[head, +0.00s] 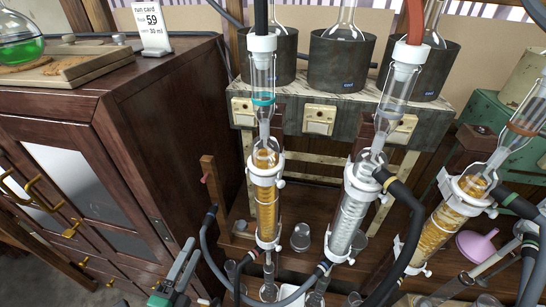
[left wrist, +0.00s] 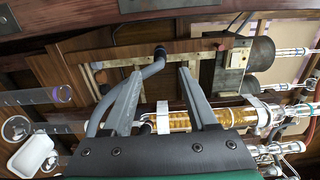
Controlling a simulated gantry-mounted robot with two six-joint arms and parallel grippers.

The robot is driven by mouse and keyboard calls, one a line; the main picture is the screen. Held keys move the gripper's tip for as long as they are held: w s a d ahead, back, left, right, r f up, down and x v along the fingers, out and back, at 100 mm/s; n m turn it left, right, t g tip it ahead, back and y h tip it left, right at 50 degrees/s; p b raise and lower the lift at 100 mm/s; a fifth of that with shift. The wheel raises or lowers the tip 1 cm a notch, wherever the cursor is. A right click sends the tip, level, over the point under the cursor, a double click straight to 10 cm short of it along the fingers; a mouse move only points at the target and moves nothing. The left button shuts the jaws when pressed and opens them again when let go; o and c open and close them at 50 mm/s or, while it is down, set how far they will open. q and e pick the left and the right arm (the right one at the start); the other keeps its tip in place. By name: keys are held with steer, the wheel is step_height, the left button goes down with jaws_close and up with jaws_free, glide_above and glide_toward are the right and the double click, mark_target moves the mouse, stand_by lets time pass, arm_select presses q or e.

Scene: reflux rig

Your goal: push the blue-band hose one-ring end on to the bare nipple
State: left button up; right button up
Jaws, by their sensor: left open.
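My left gripper (head: 186,272) is at the bottom left in the head view. In the left wrist view (left wrist: 158,82) its two fingers are apart with nothing clamped between them. A grey hose (head: 208,243) with a dark end (head: 211,213) rises beside the wooden post. In the left wrist view the hose (left wrist: 152,70) curves past the left finger, its dark end (left wrist: 160,53) beyond the fingertips. Another dark hose end (head: 325,265) is near the foot of the middle condenser (head: 348,215). I cannot make out which end has one ring, or a bare nipple. My right gripper is not seen.
An amber-filled condenser (head: 266,200) stands left of the middle one; another (head: 440,230) leans at the right. A dark wooden cabinet (head: 150,150) fills the left. Small glassware crowds the shelf below.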

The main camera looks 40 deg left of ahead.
mark_target(205, 226)
arm_select(q)
steer(key=p+x, duration=0.4)
steer(key=x, duration=0.4)
steer(key=shift+r+p, duration=0.2)
steer(key=shift+p, duration=0.1)
steer(key=shift+w+a+f, duration=0.15)
steer(key=shift+w+a, duration=0.15)
steer(key=shift+w, duration=0.2)
stand_by(0.7)
jaws_close()
stand_by(0.3)
